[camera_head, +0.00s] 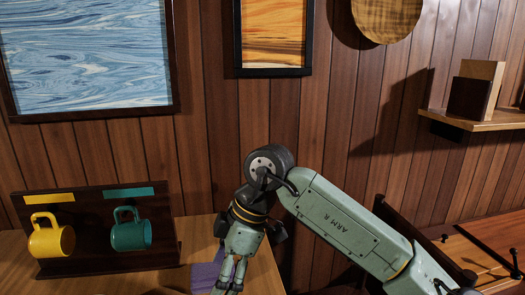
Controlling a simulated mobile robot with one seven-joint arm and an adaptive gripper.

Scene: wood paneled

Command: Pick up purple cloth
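The purple cloth (205,277) lies on the wooden table (262,272) at the bottom of the view. Only part of it shows, to the left of my gripper. My gripper (231,284) points down over the table beside the visible part of the cloth, partly in front of it. Its fingers run to the bottom edge of the picture, so I cannot tell whether they are open or shut, or whether they touch the cloth.
A dark rack (95,257) with a yellow mug (47,242) and a green mug (128,236) stands left of my gripper. The paneled wall (335,120) is behind. A wall shelf (478,122) and another wooden surface (470,252) are at the right.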

